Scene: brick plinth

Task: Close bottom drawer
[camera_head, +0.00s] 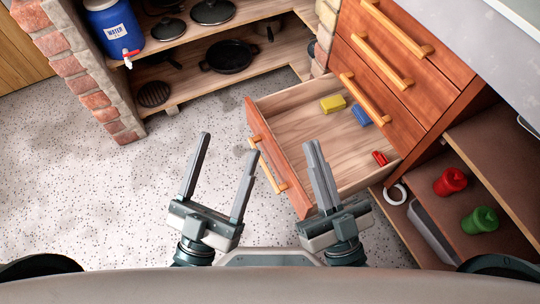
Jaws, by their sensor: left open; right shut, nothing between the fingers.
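The bottom drawer (299,124) is pulled out from the wooden drawer unit (437,58). Its reddish front panel (263,132) faces left and carries a light wooden bar handle (268,166). Inside lie a yellow block (333,103), a blue block (361,115) and a red item (379,158). My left gripper (220,160) is open and empty, left of the drawer front. My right gripper (314,160) is shut and empty; in the picture it overlaps the drawer's near part, and I cannot tell whether it touches it.
Upper drawers with bar handles (382,65) are shut. Shelves behind hold a black pan (230,56) and a blue water container (115,28). A brick pillar (75,70) stands at left. Open shelves at right hold red (450,181) and green (480,220) items. Speckled floor (80,190) is free at left.

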